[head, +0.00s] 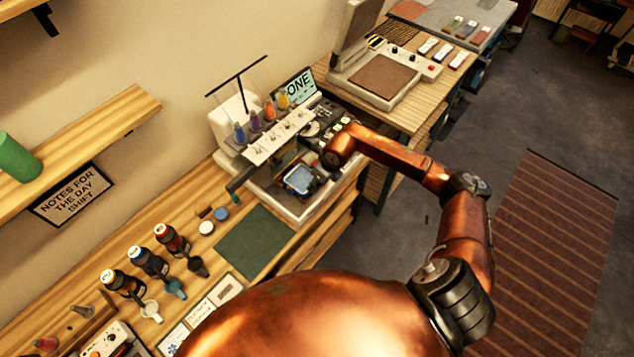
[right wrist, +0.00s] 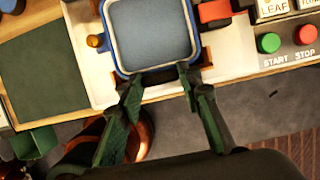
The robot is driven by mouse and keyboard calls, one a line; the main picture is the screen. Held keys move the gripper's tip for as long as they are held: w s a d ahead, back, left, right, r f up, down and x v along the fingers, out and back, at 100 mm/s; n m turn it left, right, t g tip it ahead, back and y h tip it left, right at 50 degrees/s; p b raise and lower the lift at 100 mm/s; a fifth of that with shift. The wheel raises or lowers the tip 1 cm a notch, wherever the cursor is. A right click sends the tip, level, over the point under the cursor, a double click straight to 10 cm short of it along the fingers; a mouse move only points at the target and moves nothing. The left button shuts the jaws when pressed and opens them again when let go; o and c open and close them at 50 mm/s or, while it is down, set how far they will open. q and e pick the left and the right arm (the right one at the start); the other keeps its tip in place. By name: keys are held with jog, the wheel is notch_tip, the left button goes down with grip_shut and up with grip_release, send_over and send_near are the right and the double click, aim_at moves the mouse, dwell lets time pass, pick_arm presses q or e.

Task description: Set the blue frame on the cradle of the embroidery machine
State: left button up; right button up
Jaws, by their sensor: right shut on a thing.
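The blue frame (head: 301,180), a rounded square with a pale inner border and grey-blue cloth, is at the front of the white embroidery machine (head: 262,172). It fills the top middle of the right wrist view (right wrist: 148,66). My right gripper (right wrist: 159,76) is shut on its near edge, with dark green fingers. A brass-coloured knob (right wrist: 97,41) is just left of the frame and a red block (right wrist: 214,12) is to its right; the cradle is not clearly visible beneath. I cannot tell whether the frame rests on it. My left gripper is not in view.
A dark green mat (head: 254,242) lies on the table left of the machine. Green and red START and STOP buttons (right wrist: 286,39) are right of the frame. Dark bottles (head: 148,262) stand farther left. A press (head: 385,78) stands on the table behind.

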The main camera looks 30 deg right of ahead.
jog(key=shift+f+b, duration=0.3)
jog(key=shift+f, duration=0.05)
jog(key=o, duration=1.2)
jog(key=shift+c, duration=0.2)
jog(key=shift+r+p, duration=1.2)
jog(key=shift+r, duration=1.1)
jog(key=shift+s, duration=0.1)
jog(key=s+d+r+p, duration=0.2)
jog(key=s+r, duration=0.1)
jog(key=s, duration=0.2)
jog(key=shift+s+p, duration=0.2)
jog(key=shift+p, duration=0.15)
